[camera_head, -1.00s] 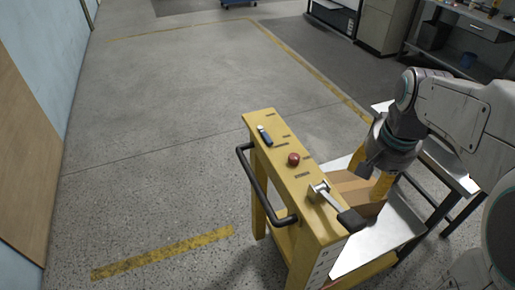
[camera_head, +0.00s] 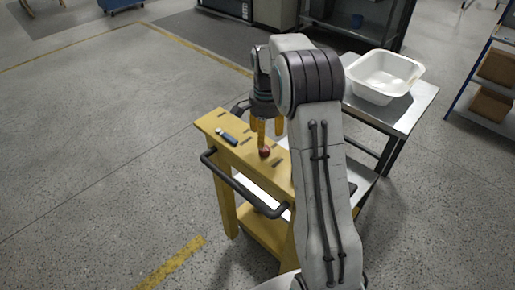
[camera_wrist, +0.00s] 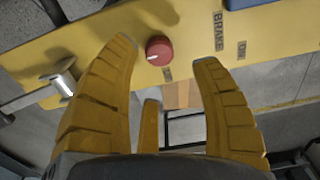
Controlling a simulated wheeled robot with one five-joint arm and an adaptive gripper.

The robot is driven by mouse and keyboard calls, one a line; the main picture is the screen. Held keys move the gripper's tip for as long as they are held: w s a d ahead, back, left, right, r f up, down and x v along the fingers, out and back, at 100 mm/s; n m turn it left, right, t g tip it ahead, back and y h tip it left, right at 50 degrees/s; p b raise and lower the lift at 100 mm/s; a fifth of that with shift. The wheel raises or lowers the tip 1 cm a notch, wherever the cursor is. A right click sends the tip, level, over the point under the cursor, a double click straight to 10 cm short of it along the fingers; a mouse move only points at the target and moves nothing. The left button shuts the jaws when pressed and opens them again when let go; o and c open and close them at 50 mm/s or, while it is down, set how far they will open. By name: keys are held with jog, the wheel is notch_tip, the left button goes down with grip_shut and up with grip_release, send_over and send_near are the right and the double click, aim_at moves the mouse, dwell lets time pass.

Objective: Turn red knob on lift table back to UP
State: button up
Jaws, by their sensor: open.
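The lift table's yellow top panel (camera_head: 210,125) (camera_wrist: 285,40) carries a round red knob (camera_head: 264,152) that also shows in the wrist view (camera_wrist: 160,50). A small white mark on the knob points to the lower left in the wrist view. A small dark label sits just below the knob there, too small to read. My gripper (camera_head: 267,133) is open with its yellow fingers pointing down at the knob. In the wrist view my gripper (camera_wrist: 165,52) has its fingers spread, with the knob between the two long fingertips. I cannot tell whether any finger touches it.
A blue-black switch (camera_head: 227,137) and a "BRAKE" label (camera_wrist: 218,32) are on the same panel. A metal lever (camera_wrist: 60,82) is left of the knob in the wrist view. A black handle bar (camera_head: 240,187) runs along the panel's side. A white tub (camera_head: 383,75) stands on a metal table.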

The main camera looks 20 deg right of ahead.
aim_at(265, 148)
jog(key=shift+f+p, duration=0.35)
jog(key=shift+f, duration=2.9)
grip_shut()
